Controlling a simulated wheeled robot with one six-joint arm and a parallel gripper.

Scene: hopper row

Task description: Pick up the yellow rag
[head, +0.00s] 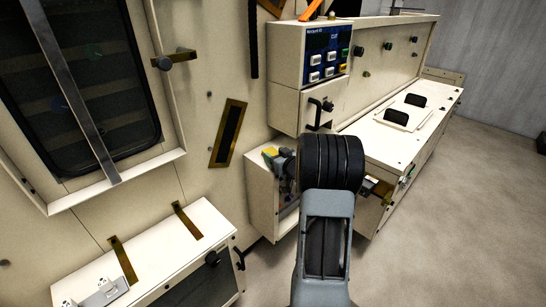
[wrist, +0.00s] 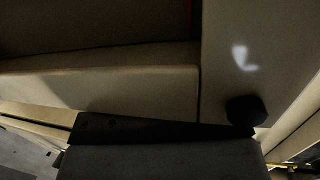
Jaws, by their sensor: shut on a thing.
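A small yellow patch, which looks like the yellow rag (head: 269,152), shows in the head view at the tip of my gripper (head: 275,158). My gripper is shut on it, in front of the open cream box below the control panel. Much of the gripper is hidden behind my dark wrist joint. In the wrist view no yellow cloth shows; a dark grey block fills the bottom, and I cannot tell what it is.
The open cream box (head: 262,205) stands against the wall, with small things inside it. A control panel (head: 325,55) with buttons is above it. A long cream bench (head: 425,115) runs to the right. A low cream cabinet (head: 150,250) is at lower left.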

